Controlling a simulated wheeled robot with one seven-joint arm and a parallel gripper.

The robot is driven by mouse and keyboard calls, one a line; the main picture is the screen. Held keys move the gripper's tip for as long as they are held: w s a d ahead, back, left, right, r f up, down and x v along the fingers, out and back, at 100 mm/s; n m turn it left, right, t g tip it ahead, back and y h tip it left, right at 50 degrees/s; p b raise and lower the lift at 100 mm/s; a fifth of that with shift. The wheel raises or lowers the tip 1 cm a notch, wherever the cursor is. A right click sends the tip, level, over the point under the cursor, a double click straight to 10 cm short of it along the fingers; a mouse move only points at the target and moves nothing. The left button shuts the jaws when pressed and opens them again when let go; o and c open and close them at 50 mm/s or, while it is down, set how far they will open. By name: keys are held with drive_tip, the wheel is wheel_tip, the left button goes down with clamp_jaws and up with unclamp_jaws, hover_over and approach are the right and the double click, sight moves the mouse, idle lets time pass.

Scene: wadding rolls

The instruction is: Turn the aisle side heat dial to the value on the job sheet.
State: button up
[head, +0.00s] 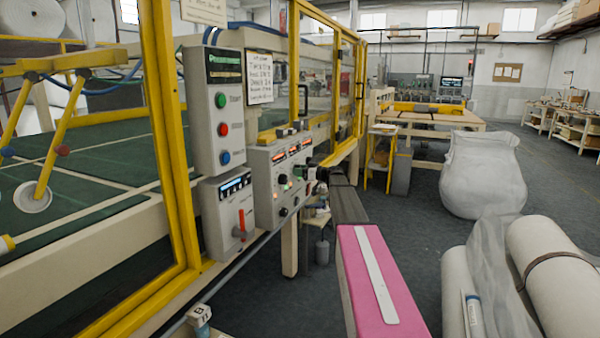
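A grey control panel (262,190) on the machine's side carries a row of lit orange displays (280,157). Small dark knobs (284,212) sit below them, with lit marks near. Their lettering is too small to read, so I cannot tell which is the aisle side heat dial. A white sheet with handwritten lines (259,77), perhaps the job sheet, hangs above the panel; its values are unreadable here. My gripper (315,178) is small and dark at the panel's right end, at the far end of my arm. Its fingers and any contact with a knob are unclear.
Left of the panel are a grey box with green, red and blue buttons (222,129) and a lower box with a red lever (240,226). Yellow guard frames (163,130) border the machine. White rolls (558,275) and a wrapped bale (482,175) stand right; the aisle floor between is clear.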

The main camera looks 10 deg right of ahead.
drive_tip(key=shift+m, duration=0.3)
drive_tip(key=m, duration=1.3)
drive_tip(key=shift+s+r, duration=0.1)
idle(0.6)
drive_tip(key=o, duration=0.9)
